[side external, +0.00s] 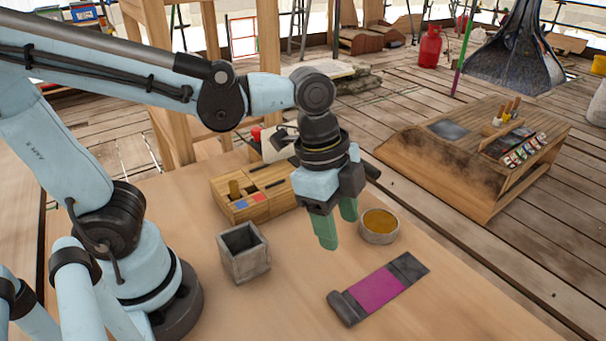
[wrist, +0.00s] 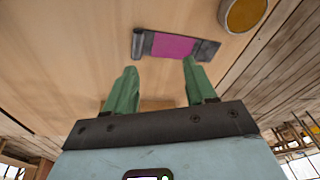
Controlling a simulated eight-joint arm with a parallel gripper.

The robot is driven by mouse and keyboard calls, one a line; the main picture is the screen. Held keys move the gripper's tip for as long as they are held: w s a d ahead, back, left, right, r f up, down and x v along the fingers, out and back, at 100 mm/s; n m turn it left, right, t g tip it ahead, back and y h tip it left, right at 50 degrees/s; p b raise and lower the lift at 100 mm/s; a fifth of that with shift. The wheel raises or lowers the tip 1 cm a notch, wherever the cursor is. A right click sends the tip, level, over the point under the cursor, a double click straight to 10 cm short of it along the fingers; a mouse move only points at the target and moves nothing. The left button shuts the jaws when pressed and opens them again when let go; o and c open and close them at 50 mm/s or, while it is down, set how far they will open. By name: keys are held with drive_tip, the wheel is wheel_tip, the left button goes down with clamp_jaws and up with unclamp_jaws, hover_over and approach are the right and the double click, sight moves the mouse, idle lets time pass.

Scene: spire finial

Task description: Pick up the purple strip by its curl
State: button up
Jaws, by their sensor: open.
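The purple strip (side external: 378,290) lies flat on the wooden table, with dark grey end sections. Its curl (side external: 347,308) is a dark rolled end at the near left, and the other dark end lies flat. In the wrist view the strip (wrist: 173,46) is beyond the fingertips, with the curl (wrist: 138,43) at its left end. My gripper (side external: 338,229) has green fingers, is open and empty, and hangs above the table, behind the strip in the side view. It also shows in the wrist view (wrist: 160,66), with its fingers apart.
A round pot of amber stuff (side external: 379,224) stands close to the right of my gripper. A grey square cup (side external: 244,252) stands to the left, and a wooden compartment box (side external: 254,192) behind. The table (side external: 290,300) is bare around the strip's left and front.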

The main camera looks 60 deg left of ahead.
drive_tip(key=s+d+m+g, duration=0.1)
drive_tip(key=d+m+g, duration=0.1)
drive_tip(key=d+m, duration=0.15)
drive_tip(key=m, duration=0.1)
hover_over(343, 304)
drive_tip(key=f, duration=0.7)
drive_tip(key=shift+w+a, duration=0.2)
drive_tip(key=shift+s+d+f, duration=0.1)
drive_tip(key=shift+f, duration=1.3)
drive_tip(key=shift+s+f, duration=0.1)
drive_tip(key=shift+f, duration=1.25)
clamp_jaws()
